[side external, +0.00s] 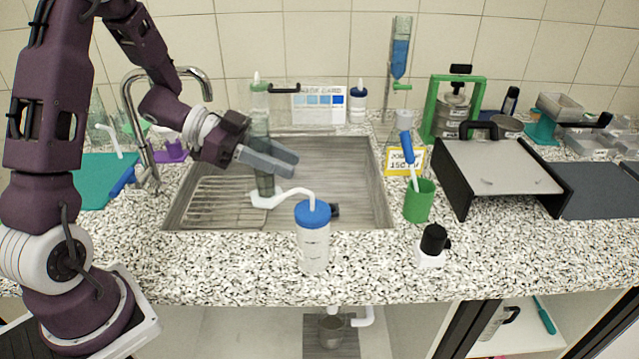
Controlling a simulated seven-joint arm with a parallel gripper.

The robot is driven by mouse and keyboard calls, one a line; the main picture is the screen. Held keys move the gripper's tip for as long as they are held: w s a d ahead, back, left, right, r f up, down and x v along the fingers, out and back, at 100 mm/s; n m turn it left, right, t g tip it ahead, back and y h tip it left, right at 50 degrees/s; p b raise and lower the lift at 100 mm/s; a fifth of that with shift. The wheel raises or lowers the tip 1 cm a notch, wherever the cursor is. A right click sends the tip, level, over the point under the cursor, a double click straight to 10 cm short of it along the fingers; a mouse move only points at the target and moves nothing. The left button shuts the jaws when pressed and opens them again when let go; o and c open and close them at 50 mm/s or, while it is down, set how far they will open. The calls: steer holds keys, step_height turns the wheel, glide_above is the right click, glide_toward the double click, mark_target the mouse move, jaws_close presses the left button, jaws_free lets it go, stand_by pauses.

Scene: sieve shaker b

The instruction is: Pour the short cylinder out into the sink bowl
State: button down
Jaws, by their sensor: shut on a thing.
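The sink bowl (350,165) is a wide grey metal basin set in the speckled counter, with a wire rack in its left part. My gripper (268,161) is over the left-middle of the bowl, its grey fingers pointing right. It is shut on the short cylinder (265,184), a clear greenish tube that looks upright. The fingers hide part of the tube. A white piece at its lower end looks like its foot, above the bowl. Whether there is liquid in it I cannot tell.
A blue-capped wash bottle (313,240) stands at the sink's front edge, its spout bent left near the cylinder's foot. The faucet (137,125) rises at the left. A green cup (419,202) stands right of the sink. A green-topped bottle (259,97) stands behind.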

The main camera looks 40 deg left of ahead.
steer(key=w+f+n+t+y, duration=0.2)
steer(key=w+n+t+y, duration=0.4)
steer(key=w, duration=1.2)
steer(key=w+d+f+n+y, duration=0.2)
steer(key=w+f+n+y, duration=0.3)
steer(key=n+y, duration=0.3)
steer(key=shift+w+d+f+g+y, duration=0.3)
steer(key=shift+w+d+f+g, duration=0.1)
steer(key=shift+f, duration=0.1)
steer(key=shift+s+a+f+n+t+h, duration=0.15)
steer(key=shift+n+t+h, duration=0.4)
steer(key=shift+n, duration=0.7)
steer(key=shift+a+f+n+t+h, duration=0.25)
steer(key=shift+n+h, duration=0.6)
steer(key=shift+n, duration=0.35)
steer(key=shift+s+a+f+n+t+h, duration=0.15)
steer(key=shift+n+t+h, duration=0.4)
steer(key=shift+n, duration=0.7)
steer(key=shift+w+r+h, duration=0.1)
steer(key=shift+h, duration=0.15)
steer(key=shift+d+f+n+t+h, duration=0.15)
steer(key=shift+n+t+h, duration=0.1)
steer(key=shift+n, duration=0.45)
steer(key=shift+d+f+n+t+h, duration=0.15)
steer(key=shift+n+h, duration=0.1)
steer(key=shift+n, duration=0.45)
